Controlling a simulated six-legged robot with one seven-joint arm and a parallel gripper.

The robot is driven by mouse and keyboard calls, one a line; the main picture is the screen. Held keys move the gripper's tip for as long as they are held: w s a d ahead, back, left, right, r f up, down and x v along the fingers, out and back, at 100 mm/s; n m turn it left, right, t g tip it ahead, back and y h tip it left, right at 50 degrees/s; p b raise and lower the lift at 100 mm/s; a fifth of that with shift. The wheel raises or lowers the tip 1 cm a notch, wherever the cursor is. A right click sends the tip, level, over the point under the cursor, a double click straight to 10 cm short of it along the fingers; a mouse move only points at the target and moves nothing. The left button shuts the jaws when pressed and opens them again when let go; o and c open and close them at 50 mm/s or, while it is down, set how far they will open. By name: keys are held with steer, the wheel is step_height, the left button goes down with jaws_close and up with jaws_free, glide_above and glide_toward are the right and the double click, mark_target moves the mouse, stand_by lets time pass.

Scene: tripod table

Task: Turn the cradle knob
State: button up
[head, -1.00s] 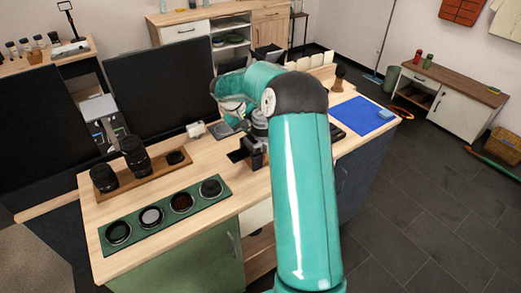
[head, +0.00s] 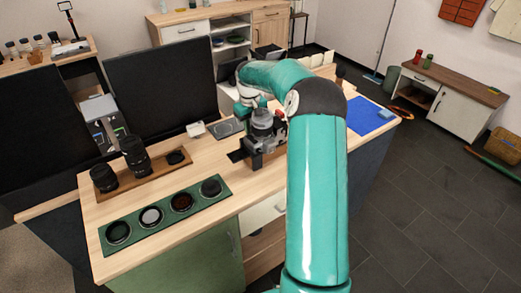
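A grey and black device (head: 263,123) stands upright on a brown cradle (head: 256,158) near the middle of the wooden worktop, just left of my arm. A small red part (head: 279,113) shows at the device's upper right; I cannot tell if it is the knob. No knob can be made out clearly. My gripper (head: 250,100) is just behind and above the device, at the end of my teal arm. Its fingers are too small and partly hidden, so their opening and any contact cannot be told.
A green tray (head: 166,212) with several round lens filters lies at the front left. Behind it, a wooden tray (head: 150,181) holds two black lenses. A dark monitor (head: 162,82) stands at the back. A blue mat (head: 364,115) lies to the right, partly behind my arm.

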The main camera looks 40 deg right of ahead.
steer(key=y, duration=0.3)
steer(key=shift+d+f+y, duration=0.2)
steer(key=shift+d+y, duration=0.2)
steer(key=y, duration=0.3)
steer(key=shift+d, duration=0.15)
steer(key=o, duration=0.7)
steer(key=shift+v, duration=2.55)
steer(key=shift+s, duration=0.1)
